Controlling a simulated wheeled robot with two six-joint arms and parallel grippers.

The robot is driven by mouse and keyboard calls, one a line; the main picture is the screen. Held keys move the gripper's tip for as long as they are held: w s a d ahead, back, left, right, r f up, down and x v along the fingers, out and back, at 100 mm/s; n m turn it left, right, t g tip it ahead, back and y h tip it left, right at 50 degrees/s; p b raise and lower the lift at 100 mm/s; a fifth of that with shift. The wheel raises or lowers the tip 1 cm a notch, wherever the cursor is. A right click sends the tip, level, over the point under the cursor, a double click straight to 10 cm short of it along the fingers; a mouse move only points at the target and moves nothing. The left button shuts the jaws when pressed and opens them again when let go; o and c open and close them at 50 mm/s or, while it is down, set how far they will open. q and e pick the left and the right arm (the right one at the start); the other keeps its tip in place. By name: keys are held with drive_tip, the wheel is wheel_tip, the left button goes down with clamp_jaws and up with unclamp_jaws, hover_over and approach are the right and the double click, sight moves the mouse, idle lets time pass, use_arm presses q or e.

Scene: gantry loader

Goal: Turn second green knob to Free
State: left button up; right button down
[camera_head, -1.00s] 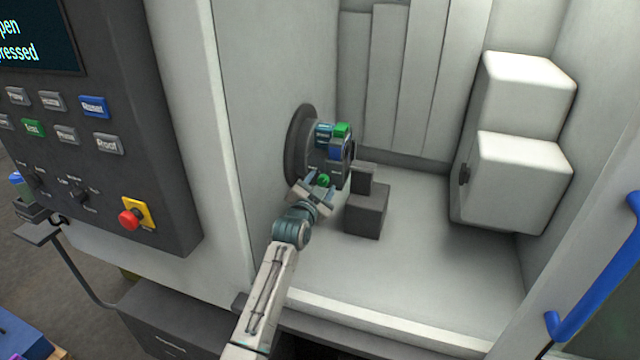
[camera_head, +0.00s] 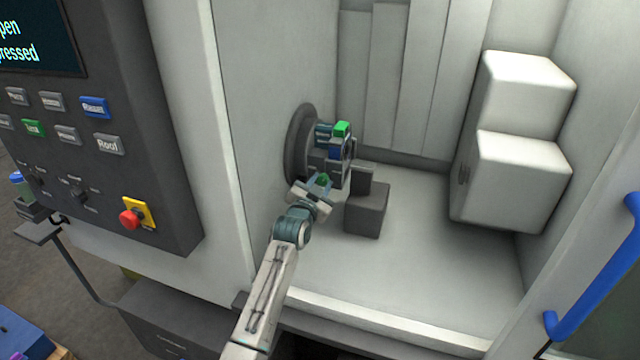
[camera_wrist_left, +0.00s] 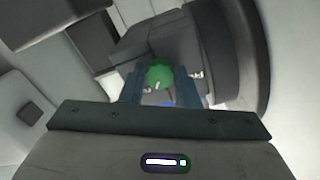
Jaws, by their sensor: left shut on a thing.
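A green knob (camera_head: 323,179) sits low on the round chuck fixture (camera_head: 299,140) on the machine's inner left wall. My left gripper (camera_head: 318,183) is shut on this knob. In the left wrist view the round green knob (camera_wrist_left: 160,76) shows between the two fingers of my left gripper (camera_wrist_left: 160,84), with a white mark on its face. Another green part (camera_head: 342,129) shows at the top of the fixture. I cannot read the labels around the held knob. My right gripper is not in view.
A dark grey block (camera_head: 367,210) stands just right of my left gripper. A white stepped housing (camera_head: 512,180) is at the right. A control panel (camera_head: 110,150) with a red stop button (camera_head: 130,218) is at the left.

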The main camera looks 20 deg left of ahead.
use_arm(q)
drive_tip(key=n+p, duration=0.1)
drive_tip(key=n, duration=0.2)
drive_tip(key=shift+n, duration=0.3)
drive_tip(key=n+p, duration=0.2)
drive_tip(key=n, duration=0.2)
drive_tip(key=shift+r+n, duration=0.1)
drive_tip(key=shift+n, duration=0.2)
drive_tip(key=n+p, duration=0.3)
drive_tip(key=n, duration=0.2)
drive_tip(key=shift+n+p, duration=1.1)
drive_tip(key=shift+n, duration=0.4)
drive_tip(key=shift+d, duration=0.1)
drive_tip(key=o, duration=1)
drive_tip(key=shift+c, duration=0.2)
drive_tip(key=shift+s, duration=0.1)
